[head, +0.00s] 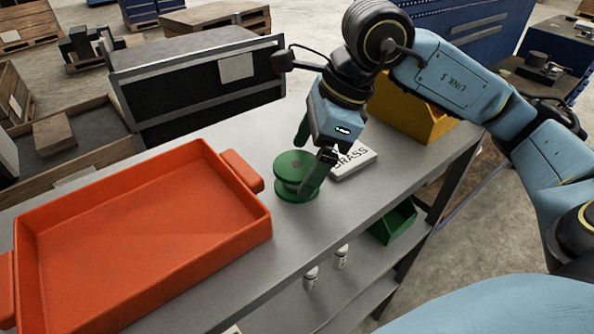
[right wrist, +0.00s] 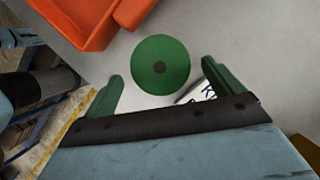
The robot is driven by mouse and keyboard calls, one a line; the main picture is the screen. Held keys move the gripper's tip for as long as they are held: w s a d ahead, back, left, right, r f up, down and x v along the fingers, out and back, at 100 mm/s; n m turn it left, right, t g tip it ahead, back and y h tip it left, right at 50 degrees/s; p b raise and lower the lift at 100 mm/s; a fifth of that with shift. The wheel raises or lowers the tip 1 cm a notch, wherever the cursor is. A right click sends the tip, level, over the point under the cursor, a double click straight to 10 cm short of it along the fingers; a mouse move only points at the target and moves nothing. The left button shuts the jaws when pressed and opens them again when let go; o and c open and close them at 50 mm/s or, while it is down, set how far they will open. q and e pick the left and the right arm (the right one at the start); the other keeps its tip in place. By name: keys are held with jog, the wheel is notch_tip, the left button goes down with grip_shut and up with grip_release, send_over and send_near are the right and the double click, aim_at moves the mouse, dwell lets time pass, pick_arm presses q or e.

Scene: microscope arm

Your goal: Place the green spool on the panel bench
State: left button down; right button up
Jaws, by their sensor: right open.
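The green spool (head: 291,178) stands upright on the grey bench (head: 345,213), just right of the orange tray's handle. My right gripper (head: 310,160) is open above and around the spool in the head view, with one green finger in front of it and one behind. In the right wrist view the spool's round top (right wrist: 160,65) with its dark centre hole lies just beyond and between the two open fingertips (right wrist: 160,75), with a gap on each side. My left gripper is not in view.
The orange tray (head: 262,222) fills the bench's left part. A yellow bin (head: 415,115) stands at the right end. A green bin (head: 395,222) and small white bottles (head: 341,257) sit on the shelf below.

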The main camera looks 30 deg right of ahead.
aim_at(302, 164)
jog(key=shift+p+x, duration=0.3)
jog(key=shift+x, duration=1.5)
jog(key=shift+d, duration=0.1)
jog(key=c, duration=1.2)
jog(key=shift+o, duration=0.2)
